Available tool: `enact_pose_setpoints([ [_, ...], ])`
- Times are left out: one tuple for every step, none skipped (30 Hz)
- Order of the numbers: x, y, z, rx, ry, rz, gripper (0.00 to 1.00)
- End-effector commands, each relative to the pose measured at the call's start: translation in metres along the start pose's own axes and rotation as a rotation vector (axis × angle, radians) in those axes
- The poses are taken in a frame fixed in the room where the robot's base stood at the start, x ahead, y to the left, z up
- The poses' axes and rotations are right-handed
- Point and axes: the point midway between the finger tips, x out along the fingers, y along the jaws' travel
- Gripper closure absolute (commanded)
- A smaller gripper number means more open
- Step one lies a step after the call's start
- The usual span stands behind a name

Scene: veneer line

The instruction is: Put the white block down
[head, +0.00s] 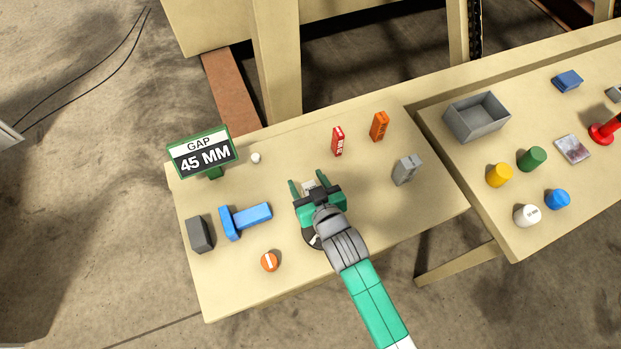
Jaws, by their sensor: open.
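My gripper (308,183) is over the middle of the near table, with its two green fingers spread apart. A small whitish block (309,186) shows between the fingers, partly hidden by the gripper body. It looks to be at the table top, but I cannot tell whether a finger touches it. A dark round thing with a white mark (311,239) is partly hidden under my gripper and wrist.
Left are a "GAP 45 MM" sign (206,155), a white knob (256,158), a dark grey block (199,235), a blue T-shaped piece (245,218) and an orange disc (269,261). Right are red (338,141), orange (379,126) and grey (407,169) blocks. A grey bin (477,117) stands farther right.

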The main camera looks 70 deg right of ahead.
Motion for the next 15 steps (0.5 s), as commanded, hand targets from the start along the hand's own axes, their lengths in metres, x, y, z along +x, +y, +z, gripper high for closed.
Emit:
enact_pose_setpoints([
  [-0.0003, 0.0000, -0.0001, 0.000, 0.000, 0.000, 0.44],
  [-0.0003, -0.0001, -0.0002, 0.000, 0.000, 0.000, 0.44],
  [-0.0004, -0.0001, -0.0002, 0.000, 0.000, 0.000, 0.46],
  [-0.0004, -0.0001, -0.0002, 0.000, 0.000, 0.000, 0.52],
  [-0.0004, -0.0001, -0.0002, 0.000, 0.000, 0.000, 0.57],
  [-0.0005, -0.0001, -0.0002, 0.000, 0.000, 0.000, 0.65],
  [-0.0005, -0.0001, -0.0003, 0.000, 0.000, 0.000, 0.71],
  [-0.0005, -0.0001, -0.0003, 0.000, 0.000, 0.000, 0.77],
  [-0.0005, -0.0001, -0.0003, 0.000, 0.000, 0.000, 0.85],
  [-0.0005, -0.0001, -0.0003, 0.000, 0.000, 0.000, 0.91],
  [-0.0006, -0.0001, -0.0003, 0.000, 0.000, 0.000, 0.97],
  [-0.0006, -0.0001, -0.0003, 0.000, 0.000, 0.000, 1.00],
  [-0.0006, -0.0001, -0.0013, 0.000, 0.002, 0.000, 1.00],
  [-0.0006, -0.0001, -0.0013, 0.000, 0.002, 0.000, 1.00],
  [-0.0006, -0.0001, -0.0013, 0.000, 0.002, 0.000, 1.00],
])
